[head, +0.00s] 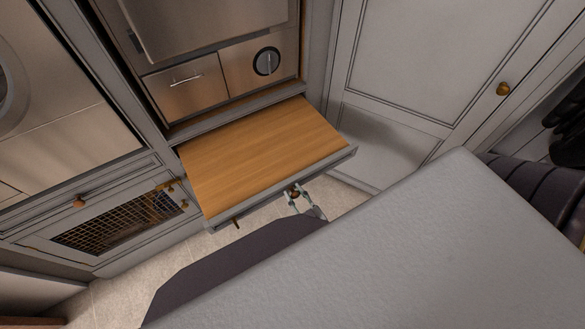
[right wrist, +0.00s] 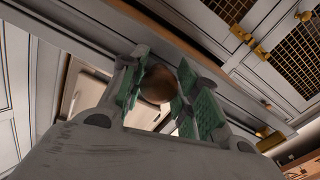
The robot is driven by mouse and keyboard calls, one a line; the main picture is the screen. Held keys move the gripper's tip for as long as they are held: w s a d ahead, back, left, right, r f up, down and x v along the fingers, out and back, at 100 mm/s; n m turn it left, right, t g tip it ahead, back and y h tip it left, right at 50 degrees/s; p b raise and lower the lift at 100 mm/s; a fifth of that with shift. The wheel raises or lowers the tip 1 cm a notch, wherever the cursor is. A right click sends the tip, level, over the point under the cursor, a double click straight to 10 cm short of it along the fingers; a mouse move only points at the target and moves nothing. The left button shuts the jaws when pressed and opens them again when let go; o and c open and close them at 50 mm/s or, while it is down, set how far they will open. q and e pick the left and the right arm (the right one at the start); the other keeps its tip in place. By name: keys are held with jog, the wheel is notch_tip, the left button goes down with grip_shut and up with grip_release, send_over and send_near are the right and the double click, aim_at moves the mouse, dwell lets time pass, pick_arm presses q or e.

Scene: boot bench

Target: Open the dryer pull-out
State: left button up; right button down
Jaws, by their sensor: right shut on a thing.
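The dryer pull-out (head: 262,150) is a wooden board with a grey front, below the steel dryer. It stands well out from the cabinet. My right gripper (head: 304,201) is at the front edge of the pull-out. In the right wrist view my right gripper (right wrist: 160,90) has its green finger pads closed around a round brown knob (right wrist: 157,84). The knob is partly hidden in the head view. My left gripper is in neither view.
The steel dryer (head: 187,82) with a dial (head: 267,61) stands above the pull-out. A mesh-fronted cabinet door (head: 120,222) is at left. A grey panelled door (head: 410,70) with a brass knob (head: 503,89) is at right. The board's top is bare.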

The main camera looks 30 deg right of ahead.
jog(key=shift+s, duration=0.1)
jog(key=c, duration=1)
grip_release()
jog(key=shift+c, duration=0.2)
jog(key=s, duration=1.2)
jog(key=shift+d, duration=0.2)
jog(key=s+a+f+g, duration=0.1)
jog(key=s+f+g, duration=0.25)
jog(key=f, duration=1.05)
jog(key=s+f+g, duration=0.2)
jog(key=f+g, duration=0.3)
jog(key=f, duration=0.8)
jog(key=s+d+f+g+h, duration=0.1)
jog(key=s+d+f+g, duration=0.7)
jog(key=s+f, duration=0.4)
notch_tip(320, 180, down, 2)
jog(key=shift+d+f+m, duration=0.15)
jog(key=shift+d+m, duration=0.15)
jog(key=shift+m, duration=0.1)
